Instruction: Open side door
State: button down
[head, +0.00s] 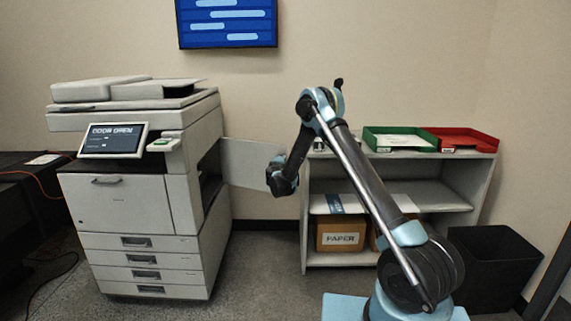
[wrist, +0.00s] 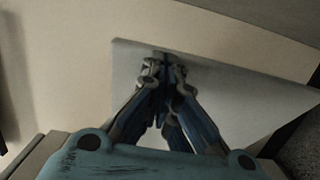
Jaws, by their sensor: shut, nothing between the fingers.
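The side door (head: 252,163) is a light grey panel standing swung out from the right side of the printer (head: 135,190). The printer's screen (head: 112,141) reads "DOOR OPEN". My gripper (head: 276,180) is in front of the door's outer end in the head view, and it hides part of that end. In the wrist view my gripper (wrist: 165,68) is shut and empty, with its fingertips over the door panel (wrist: 235,95). I cannot tell whether the fingertips touch the panel.
A grey shelf (head: 405,168) stands to the right, with a green tray (head: 400,139) and a red tray (head: 462,140) on top. A box marked PAPER (head: 341,236) sits low in it. A black bin (head: 492,268) stands at far right. Floor between printer and shelf is clear.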

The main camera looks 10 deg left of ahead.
jog(key=shift+w+d, duration=0.25)
jog(key=shift+w, duration=0.5)
jog(key=shift+w+d, duration=0.25)
jog(key=shift+w, duration=0.5)
